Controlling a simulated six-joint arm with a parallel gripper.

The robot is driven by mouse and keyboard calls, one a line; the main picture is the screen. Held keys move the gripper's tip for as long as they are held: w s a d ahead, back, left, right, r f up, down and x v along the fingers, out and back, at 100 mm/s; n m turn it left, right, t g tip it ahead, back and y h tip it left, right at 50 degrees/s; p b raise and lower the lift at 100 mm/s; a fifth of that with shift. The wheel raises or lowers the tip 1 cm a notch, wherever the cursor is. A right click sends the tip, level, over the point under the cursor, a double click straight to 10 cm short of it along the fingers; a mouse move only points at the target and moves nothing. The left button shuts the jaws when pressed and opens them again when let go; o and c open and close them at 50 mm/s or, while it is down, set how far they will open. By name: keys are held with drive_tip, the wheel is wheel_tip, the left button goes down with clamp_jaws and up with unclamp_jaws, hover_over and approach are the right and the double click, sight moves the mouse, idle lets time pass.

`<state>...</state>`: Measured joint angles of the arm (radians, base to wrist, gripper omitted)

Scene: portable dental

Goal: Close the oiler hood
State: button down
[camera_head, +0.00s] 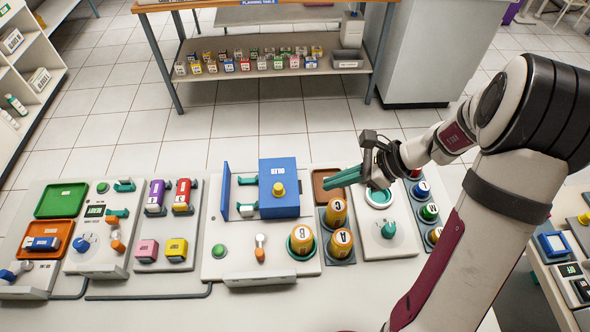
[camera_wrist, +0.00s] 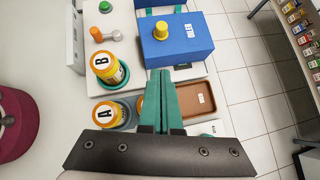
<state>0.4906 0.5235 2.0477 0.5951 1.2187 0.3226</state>
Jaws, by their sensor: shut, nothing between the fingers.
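The oiler hood (camera_head: 280,203) is a blue box with a yellow knob (camera_head: 278,188) on it, standing on a white station in the middle of the bench. An upright blue panel (camera_head: 225,190) stands to its left, with a gap between them where teal holders (camera_head: 246,206) show. In the wrist view the hood (camera_wrist: 185,46) lies beyond the fingertips. My gripper (camera_head: 328,181) has its teal fingers together, with nothing between them. It is above the bench to the right of the hood and apart from it. It also shows in the wrist view (camera_wrist: 161,74).
Yellow-orange canisters B (camera_head: 302,240), A (camera_head: 341,243) and C (camera_head: 336,208) stand near the hood. A brown tray (camera_wrist: 213,105) lies below my fingers. An orange-tipped lever (camera_head: 260,254) and green button (camera_head: 218,250) are in front of the hood.

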sight(283, 191)
drive_tip(key=x, duration=0.6)
drive_tip(key=shift+s, duration=0.1)
drive_tip(key=a, duration=0.1)
drive_tip(key=w+a, duration=0.1)
drive_tip(key=a, duration=0.1)
drive_tip(key=shift+a, duration=0.45)
drive_tip(key=a, duration=0.8)
drive_tip(key=shift+a+r, duration=0.1)
drive_tip(key=shift+a, duration=0.3)
